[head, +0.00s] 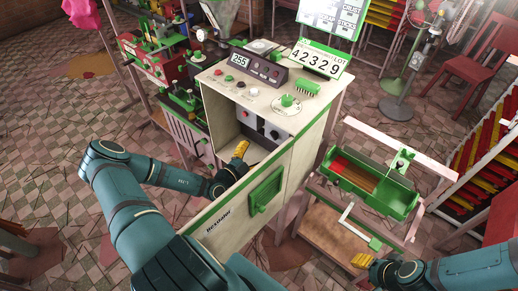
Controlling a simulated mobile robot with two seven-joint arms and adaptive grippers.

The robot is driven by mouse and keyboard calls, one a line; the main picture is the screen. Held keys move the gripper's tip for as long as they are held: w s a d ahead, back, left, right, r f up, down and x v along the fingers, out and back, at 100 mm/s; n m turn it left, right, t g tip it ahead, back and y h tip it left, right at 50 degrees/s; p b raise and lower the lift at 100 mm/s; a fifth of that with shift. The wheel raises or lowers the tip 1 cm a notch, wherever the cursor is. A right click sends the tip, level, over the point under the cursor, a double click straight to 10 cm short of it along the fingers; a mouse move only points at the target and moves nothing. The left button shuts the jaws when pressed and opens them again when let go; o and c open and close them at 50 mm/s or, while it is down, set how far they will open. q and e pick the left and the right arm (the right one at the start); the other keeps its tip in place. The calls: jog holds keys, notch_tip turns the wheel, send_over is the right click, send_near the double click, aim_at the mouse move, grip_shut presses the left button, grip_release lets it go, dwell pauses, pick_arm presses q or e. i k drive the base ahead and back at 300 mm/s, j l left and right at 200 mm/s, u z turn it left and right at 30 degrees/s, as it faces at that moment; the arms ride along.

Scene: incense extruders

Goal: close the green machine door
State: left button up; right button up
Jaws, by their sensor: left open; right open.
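The machine (310,108) is a cream cabinet with a control panel on top. Its front compartment (228,125) stands open and shows knobs inside. The cream door (225,213), with green trim and a green handle frame (265,190), stands open and reaches out toward me. My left gripper (241,150) is open, with yellow fingertips at the compartment opening, on the door's inner side. I cannot tell whether it touches the door. My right gripper (362,261) is open and empty at the lower right, apart from the door. Parts of the door's lower end are hidden behind my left arm.
A green tray stand (375,185) with colored sticks stands right of the machine. A red and green machine (150,65) stands to the left. A rack of sticks (490,150) and a red chair (480,60) are at the right. Tiled floor at the left is mostly free.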

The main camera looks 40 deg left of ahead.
aim_at(225, 227)
jog(key=k+j, duration=0.1)
jog(key=k, duration=1.4)
jog(key=j, duration=0.1)
